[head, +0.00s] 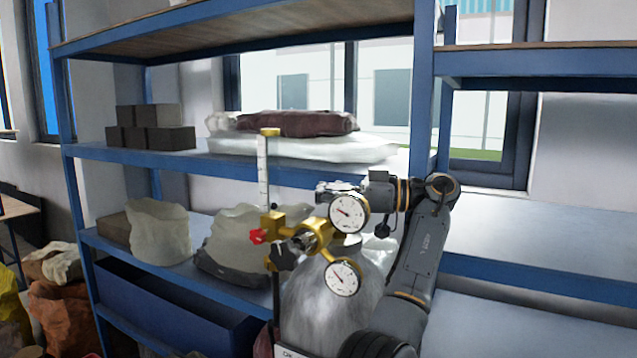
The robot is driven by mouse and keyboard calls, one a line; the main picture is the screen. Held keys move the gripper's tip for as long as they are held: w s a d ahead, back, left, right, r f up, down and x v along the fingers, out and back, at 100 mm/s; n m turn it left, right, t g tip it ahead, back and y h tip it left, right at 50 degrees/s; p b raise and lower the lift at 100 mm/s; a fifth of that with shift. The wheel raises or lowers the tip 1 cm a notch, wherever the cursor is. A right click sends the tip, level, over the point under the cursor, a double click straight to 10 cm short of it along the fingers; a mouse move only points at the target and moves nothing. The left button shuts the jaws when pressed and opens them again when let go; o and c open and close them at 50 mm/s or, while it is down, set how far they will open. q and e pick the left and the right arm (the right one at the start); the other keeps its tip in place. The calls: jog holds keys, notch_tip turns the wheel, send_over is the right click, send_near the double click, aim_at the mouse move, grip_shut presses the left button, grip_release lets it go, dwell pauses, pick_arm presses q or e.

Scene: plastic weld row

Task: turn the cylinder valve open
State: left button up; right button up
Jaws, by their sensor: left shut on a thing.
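A grey gas cylinder (310,300) stands in front of the shelf. A brass regulator (312,234) is at its top, with an upper round gauge (349,212) and a lower round gauge (342,279). A clear upright tube (263,172) with a brass cap rises at its left, above a small red knob (257,236). My left gripper (334,188) is at the cylinder's top, just above and behind the upper gauge. It is shut on the cylinder valve, which is mostly hidden by the gauge. My right gripper is not in view.
A blue shelf unit (175,158) stands close behind, with dark blocks (150,138), folded bags (300,148) and white sacks (160,232). Blue posts rise near my arm. The shelf boards at the right (540,225) are bare.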

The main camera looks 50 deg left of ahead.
pick_arm(q)
jog(key=shift+s+d+f+n+g+h, duration=0.1)
jog(key=shift+n+g+h, duration=0.4)
jog(key=shift+g, duration=0.1)
jog(key=o, duration=1.2)
jog(key=shift+o, duration=0.2)
jog(key=shift+r, duration=0.2)
notch_tip(320, 180, up, 10)
jog(key=shift+f, duration=0.2)
